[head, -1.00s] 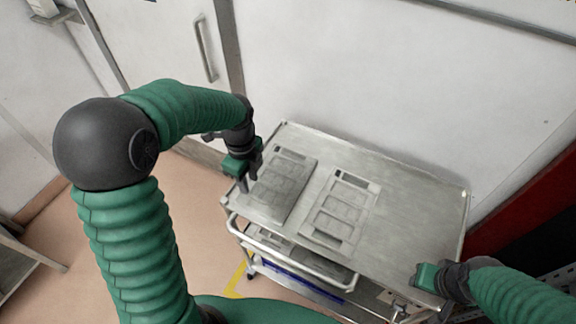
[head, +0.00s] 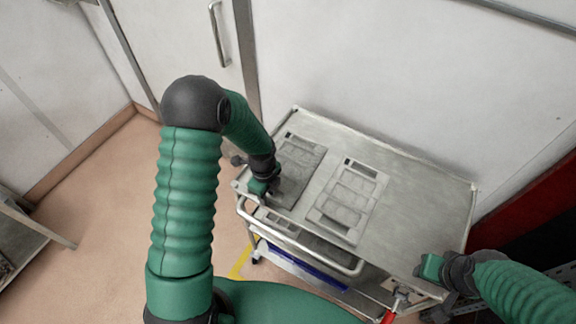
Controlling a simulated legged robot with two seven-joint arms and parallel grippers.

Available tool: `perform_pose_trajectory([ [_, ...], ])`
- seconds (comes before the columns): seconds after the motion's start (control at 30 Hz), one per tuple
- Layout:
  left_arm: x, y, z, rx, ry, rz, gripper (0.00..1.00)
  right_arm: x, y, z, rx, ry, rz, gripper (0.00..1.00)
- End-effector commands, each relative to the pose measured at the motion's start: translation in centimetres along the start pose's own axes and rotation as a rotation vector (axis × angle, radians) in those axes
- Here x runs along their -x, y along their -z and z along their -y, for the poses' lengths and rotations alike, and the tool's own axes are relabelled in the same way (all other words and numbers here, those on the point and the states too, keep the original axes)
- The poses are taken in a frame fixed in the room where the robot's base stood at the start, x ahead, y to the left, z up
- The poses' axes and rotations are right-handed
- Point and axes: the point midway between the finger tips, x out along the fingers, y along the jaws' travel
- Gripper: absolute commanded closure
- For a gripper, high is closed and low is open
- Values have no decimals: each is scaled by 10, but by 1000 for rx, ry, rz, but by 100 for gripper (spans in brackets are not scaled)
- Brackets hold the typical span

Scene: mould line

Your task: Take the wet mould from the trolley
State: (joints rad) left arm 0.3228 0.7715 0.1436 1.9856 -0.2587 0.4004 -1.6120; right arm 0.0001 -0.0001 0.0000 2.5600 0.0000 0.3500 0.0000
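Two flat, grey, panelled moulds lie side by side on the top of the steel trolley (head: 425,200). The left mould (head: 297,172) is darker all over. The right mould (head: 347,203) has a paler frame around grey panels. The frames do not clearly show which is wet. My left gripper (head: 264,194) is low at the left edge of the left mould, near the trolley's left end. Its fingertips are partly hidden, so I cannot tell whether it touches or grips the mould. My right gripper (head: 430,268) is at the trolley's near right corner, away from both moulds; its fingers are unclear.
A tubular handle (head: 300,246) runs along the trolley's near side, above a lower shelf with a blue strip (head: 305,267). A red-handled item (head: 389,314) shows below the right corner. The wall is close behind the trolley. The top's right half is clear.

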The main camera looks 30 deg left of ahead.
Motion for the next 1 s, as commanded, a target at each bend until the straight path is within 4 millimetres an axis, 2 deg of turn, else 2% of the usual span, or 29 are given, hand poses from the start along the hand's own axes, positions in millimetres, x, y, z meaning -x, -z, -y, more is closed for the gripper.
perform_pose_trajectory([
  [0.13,0,0,0,0,0,0,71,0,0,0,0,0,0,64],
  [0.37,0,0,0,0,0,0,100,0,0,0,0,0,0,64],
  [1.0,1,0,0,0,0,0,100,0,0,0,0,0,0,64],
])
